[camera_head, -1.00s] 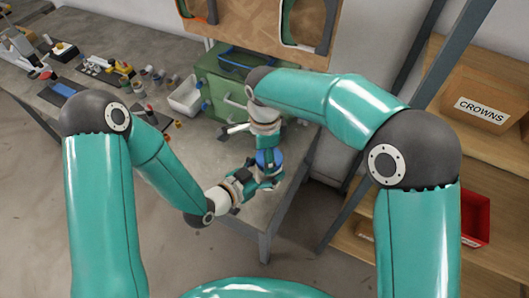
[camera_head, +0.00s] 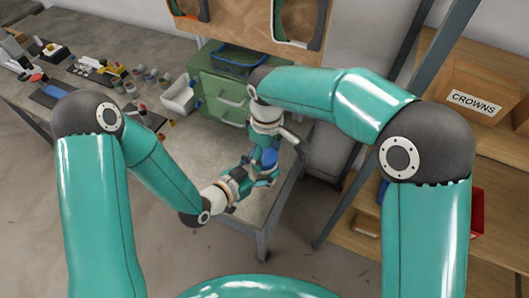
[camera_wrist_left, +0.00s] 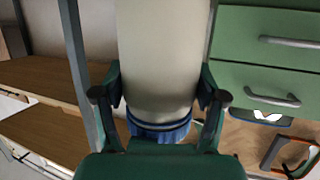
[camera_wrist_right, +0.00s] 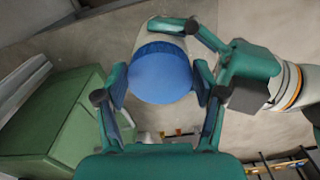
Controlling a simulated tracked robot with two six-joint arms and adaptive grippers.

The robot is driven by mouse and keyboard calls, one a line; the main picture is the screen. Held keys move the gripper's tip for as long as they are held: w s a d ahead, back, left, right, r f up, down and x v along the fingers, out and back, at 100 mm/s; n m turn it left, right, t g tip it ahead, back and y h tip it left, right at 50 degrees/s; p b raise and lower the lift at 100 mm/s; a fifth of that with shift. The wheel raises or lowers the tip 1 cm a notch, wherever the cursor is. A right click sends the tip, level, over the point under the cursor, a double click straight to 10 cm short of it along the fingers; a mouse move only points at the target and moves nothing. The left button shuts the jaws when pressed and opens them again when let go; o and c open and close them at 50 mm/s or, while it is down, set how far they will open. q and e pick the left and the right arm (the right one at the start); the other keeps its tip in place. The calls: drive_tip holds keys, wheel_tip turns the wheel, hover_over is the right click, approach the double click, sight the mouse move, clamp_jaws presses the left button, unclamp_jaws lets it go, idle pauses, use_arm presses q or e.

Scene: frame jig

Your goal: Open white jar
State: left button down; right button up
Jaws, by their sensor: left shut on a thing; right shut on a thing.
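The white jar (camera_wrist_left: 163,60) fills the middle of the left wrist view, with its blue lid (camera_wrist_left: 160,131) at the lower end. My left gripper (camera_wrist_left: 160,97) has a finger on each side of the jar's white body. In the right wrist view, the round blue lid (camera_wrist_right: 160,76) sits between the fingers of my right gripper (camera_wrist_right: 160,95). The white body shows behind the lid, and I see no clear gap between them. In the head view, my left gripper (camera_head: 258,177) and right gripper (camera_head: 267,156) meet above the table corner, largely hiding the jar.
A green drawer cabinet (camera_head: 218,92) stands behind the grippers on the grey table (camera_head: 175,150). A white bin (camera_head: 179,96), small cups and tools are to its left. A wooden shelf with a CROWNS box (camera_head: 472,100) is at the right. The table's front edge lies close below.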

drive_tip(key=n, duration=0.6)
drive_tip(key=shift+w+a+n, duration=0.15)
drive_tip(key=shift+a+n, duration=0.05)
drive_tip(key=shift+n, duration=0.2)
drive_tip(key=n, duration=0.6)
drive_tip(key=shift+w+d+n, duration=0.1)
drive_tip(key=shift+w+n, duration=0.15)
drive_tip(key=shift+n, duration=0.05)
drive_tip(key=shift+r, duration=0.1)
drive_tip(key=shift+r, duration=0.25)
drive_tip(key=shift+d+r, duration=0.1)
drive_tip(key=shift+r, duration=0.75)
